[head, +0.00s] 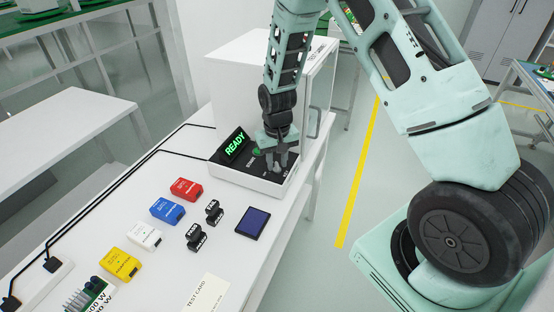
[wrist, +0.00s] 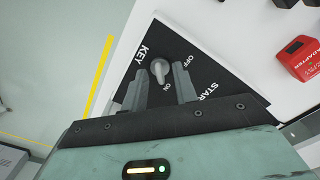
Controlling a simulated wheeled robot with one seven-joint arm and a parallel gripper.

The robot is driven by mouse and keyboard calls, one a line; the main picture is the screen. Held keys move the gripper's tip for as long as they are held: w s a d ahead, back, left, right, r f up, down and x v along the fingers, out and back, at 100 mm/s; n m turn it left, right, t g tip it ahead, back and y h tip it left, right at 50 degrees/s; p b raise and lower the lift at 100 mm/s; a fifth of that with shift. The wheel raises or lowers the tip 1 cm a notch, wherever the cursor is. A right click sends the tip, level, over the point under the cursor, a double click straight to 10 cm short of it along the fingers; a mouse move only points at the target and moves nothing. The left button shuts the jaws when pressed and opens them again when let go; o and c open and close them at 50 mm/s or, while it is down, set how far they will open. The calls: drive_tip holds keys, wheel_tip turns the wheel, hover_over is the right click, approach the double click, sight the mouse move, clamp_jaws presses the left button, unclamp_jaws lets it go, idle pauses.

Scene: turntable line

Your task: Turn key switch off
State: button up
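The key switch (wrist: 159,68) is a small grey knob on a black panel (wrist: 215,75) in the wrist view. Its narrow end points down toward the ON label, and the OFF label is to its upper right. My gripper (wrist: 161,82) is open, with one finger on each side of the knob. Small gaps seem to show between fingers and knob; I cannot tell whether either touches. In the head view my gripper (head: 281,163) is low over the right part of the control box (head: 250,180) and hides the key switch.
A display (head: 235,146) on the box reads READY in green. Red (head: 186,189), blue (head: 167,210), white (head: 144,235) and yellow (head: 119,264) blocks, black fuse-like parts (head: 196,237) and a dark blue plate (head: 253,223) lie in front of the box. A white cabinet stands behind it.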

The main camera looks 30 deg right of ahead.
clamp_jaws()
drive_tip(key=shift+n, duration=0.3)
drive_tip(key=n, duration=1.1)
drive_tip(key=shift+r+n, duration=0.1)
drive_tip(key=shift+n, duration=0.3)
drive_tip(key=n+p, duration=0.1)
drive_tip(key=n, duration=0.3)
drive_tip(key=shift+n+p, duration=0.3)
drive_tip(key=shift+p, duration=0.1)
drive_tip(key=shift+w, duration=0.1)
